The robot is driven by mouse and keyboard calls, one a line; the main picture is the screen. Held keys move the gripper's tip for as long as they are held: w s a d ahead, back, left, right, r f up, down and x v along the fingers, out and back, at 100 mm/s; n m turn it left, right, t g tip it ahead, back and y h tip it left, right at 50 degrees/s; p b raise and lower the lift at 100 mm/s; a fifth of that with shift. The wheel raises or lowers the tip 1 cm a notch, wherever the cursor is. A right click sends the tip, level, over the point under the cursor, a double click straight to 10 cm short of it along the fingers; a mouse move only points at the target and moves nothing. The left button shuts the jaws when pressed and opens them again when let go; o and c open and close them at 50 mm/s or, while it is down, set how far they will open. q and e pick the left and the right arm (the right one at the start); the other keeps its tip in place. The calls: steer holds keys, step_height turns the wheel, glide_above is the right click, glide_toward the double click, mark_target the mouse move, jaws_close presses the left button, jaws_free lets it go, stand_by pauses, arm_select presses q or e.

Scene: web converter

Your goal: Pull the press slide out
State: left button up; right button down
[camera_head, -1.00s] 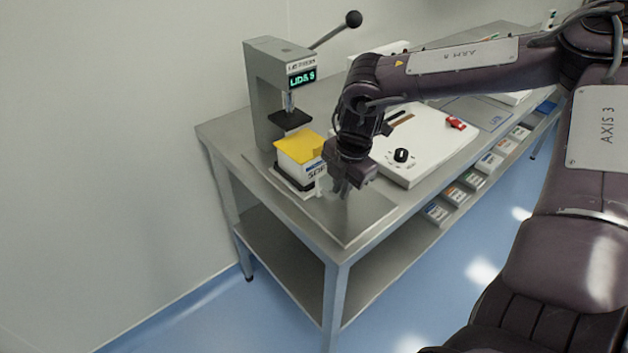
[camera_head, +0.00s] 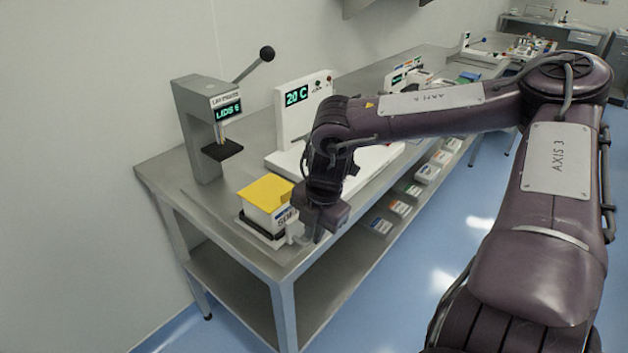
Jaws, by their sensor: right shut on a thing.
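The lid press (camera_head: 192,125) is a grey stand with a green "LIDS" display, a dark pressing plate (camera_head: 222,150) and a ball-ended lever. The press slide (camera_head: 262,237) is a dark low carrier in front of the press, near the table's front edge. It bears a white box with a yellow lid (camera_head: 266,192), which stands upright and clear of the plate. My right gripper (camera_head: 308,236) is shut on the slide's pale handle (camera_head: 294,232) at the right of the box. The fingers partly hide the grip. My left gripper is not in view.
A white unit with a "20 C" display (camera_head: 296,97) stands behind my right arm, which hides part of it. Small boxes (camera_head: 400,207) line a lower ledge along the table (camera_head: 165,168). Open blue floor lies in front.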

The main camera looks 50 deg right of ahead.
steer(key=shift+s, duration=0.2)
steer(key=c, duration=1.8)
jaws_free()
steer(key=o, duration=0.3)
steer(key=shift+s, duration=0.15)
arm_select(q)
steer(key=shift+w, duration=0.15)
arm_select(e)
steer(key=shift+r, duration=0.1)
steer(key=shift+r, duration=0.3)
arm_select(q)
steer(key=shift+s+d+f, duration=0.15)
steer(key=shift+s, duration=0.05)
arm_select(e)
steer(key=r, duration=0.4)
steer(key=s+r, duration=0.1)
steer(key=r, duration=0.2)
steer(key=shift+s+d, duration=0.1)
